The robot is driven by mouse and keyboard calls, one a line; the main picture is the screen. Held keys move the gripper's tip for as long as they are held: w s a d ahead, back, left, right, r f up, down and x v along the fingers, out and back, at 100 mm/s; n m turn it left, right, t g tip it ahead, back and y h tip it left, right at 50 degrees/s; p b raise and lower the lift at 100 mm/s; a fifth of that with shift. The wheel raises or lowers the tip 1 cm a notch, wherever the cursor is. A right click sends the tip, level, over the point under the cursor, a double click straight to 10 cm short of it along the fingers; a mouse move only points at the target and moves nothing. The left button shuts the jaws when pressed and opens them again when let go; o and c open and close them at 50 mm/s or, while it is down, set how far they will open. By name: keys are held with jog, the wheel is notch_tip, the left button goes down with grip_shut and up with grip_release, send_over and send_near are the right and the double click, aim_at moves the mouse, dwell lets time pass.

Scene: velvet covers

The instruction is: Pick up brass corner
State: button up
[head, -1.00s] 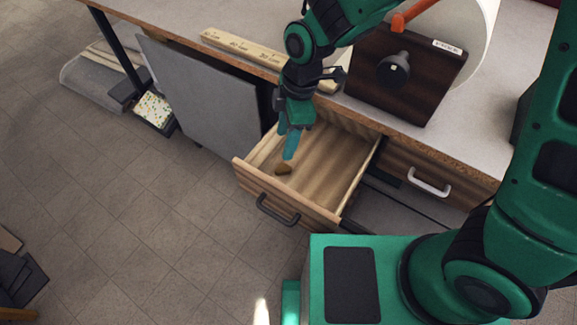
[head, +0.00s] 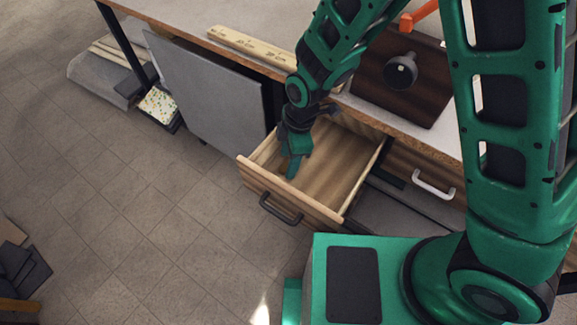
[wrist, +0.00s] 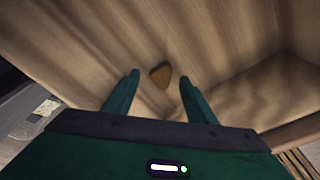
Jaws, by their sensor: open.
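The brass corner (wrist: 161,76) is a small, rounded triangular brown-gold piece. In the wrist view it lies on the wooden floor of the open drawer (head: 345,165). It sits just beyond and between my fingertips, apart from both. My gripper (wrist: 158,78) is open, with one green finger on each side and nothing held. In the head view my gripper (head: 291,170) reaches down into the left part of the drawer. It hides the brass corner there.
The drawer's front panel has a dark handle (head: 281,208). Its walls stand close around my gripper. Above it, the worktop holds a wooden strip (head: 250,46) and a dark board with a round knob (head: 400,71). A closed drawer with a pale handle (head: 433,187) is to the right.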

jog(key=shift+a+f, duration=0.15)
jog(key=shift+f, duration=0.6)
jog(key=c, duration=1.1)
